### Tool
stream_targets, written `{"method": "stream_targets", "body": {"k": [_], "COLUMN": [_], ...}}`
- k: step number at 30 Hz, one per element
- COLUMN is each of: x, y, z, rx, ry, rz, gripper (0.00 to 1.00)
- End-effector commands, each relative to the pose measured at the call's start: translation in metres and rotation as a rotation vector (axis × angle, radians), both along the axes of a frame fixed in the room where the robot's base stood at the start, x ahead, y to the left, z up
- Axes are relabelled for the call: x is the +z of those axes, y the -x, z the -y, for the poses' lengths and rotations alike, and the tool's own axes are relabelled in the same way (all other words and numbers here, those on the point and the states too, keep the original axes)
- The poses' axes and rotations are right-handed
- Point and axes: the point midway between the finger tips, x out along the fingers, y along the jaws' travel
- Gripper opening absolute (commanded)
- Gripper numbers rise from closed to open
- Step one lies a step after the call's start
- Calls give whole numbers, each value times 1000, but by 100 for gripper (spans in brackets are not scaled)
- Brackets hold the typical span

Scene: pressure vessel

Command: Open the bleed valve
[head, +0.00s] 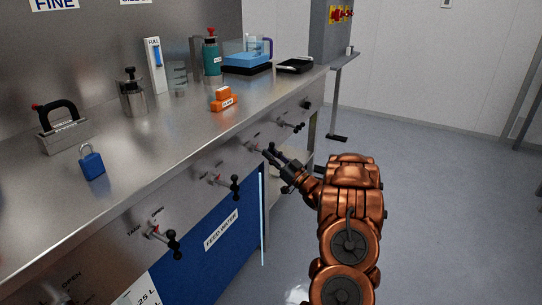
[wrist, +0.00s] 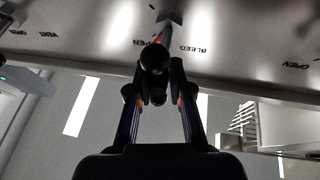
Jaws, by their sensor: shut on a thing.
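The bleed valve's dark handle with round knobs (wrist: 153,57) is in the wrist view, below a panel marked BLEED (wrist: 190,48) and OPEN, lettering upside down there. A red-marked stem (wrist: 166,30) runs from the panel to the handle. My gripper (wrist: 157,82) has a finger on either side of the handle and is shut on it. In the head view my gripper (head: 275,155) is at the front panel, near the middle of the row of valves; its fingers partly cover the handle. The handle's exact angle is hard to tell.
The steel bench (head: 150,155) above carries a blue padlock (head: 92,164) and an orange block (head: 222,99). The grey floor (head: 430,190) right is clear.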

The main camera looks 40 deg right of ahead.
Motion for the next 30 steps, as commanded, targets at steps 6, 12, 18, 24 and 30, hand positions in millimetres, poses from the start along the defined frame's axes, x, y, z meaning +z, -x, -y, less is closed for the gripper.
{"method": "stream_targets", "body": {"k": [6,12,18,24,30], "x": [2,3,2,0,-9], "y": [1,1,0,4,27], "z": [7,5,3,3,6], "rx": [-18,-13,-9,-8,-9], "ry": [1,1,0,0,-3], "rz": [3,4,4,3,2], "gripper": [0,38,39,39,39]}}
